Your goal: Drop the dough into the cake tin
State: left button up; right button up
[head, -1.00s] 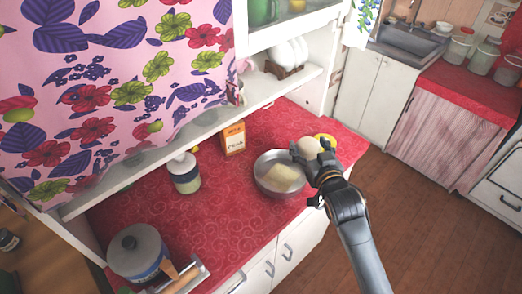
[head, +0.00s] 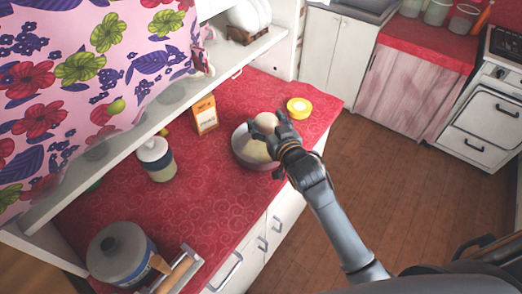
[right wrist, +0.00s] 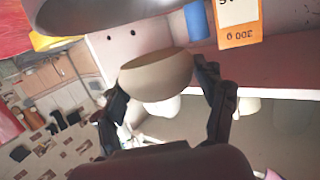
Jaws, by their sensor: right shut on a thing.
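The cake tin (head: 243,157) is a round grey metal pan on the red counter, with something pale inside it. The dough (head: 266,121) is a small pale beige ball. My right gripper (head: 276,127) is shut on the dough and holds it over the far right part of the tin in the head view. In the right wrist view the dough (right wrist: 157,76) sits between the two dark fingers, and a grey rounded surface, likely the tin (right wrist: 95,14), shows at the top. The gripper hides part of the tin. My left gripper is not in view.
A grey pot (head: 120,255) is at the near left. A shelf (head: 100,185) overhangs the counter's back.

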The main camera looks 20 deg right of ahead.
jog(key=o, duration=1.3)
jog(key=shift+o, duration=0.2)
jog(key=shift+f, duration=0.1)
jog(key=v, duration=1.2)
jog(key=shift+s+d, duration=0.1)
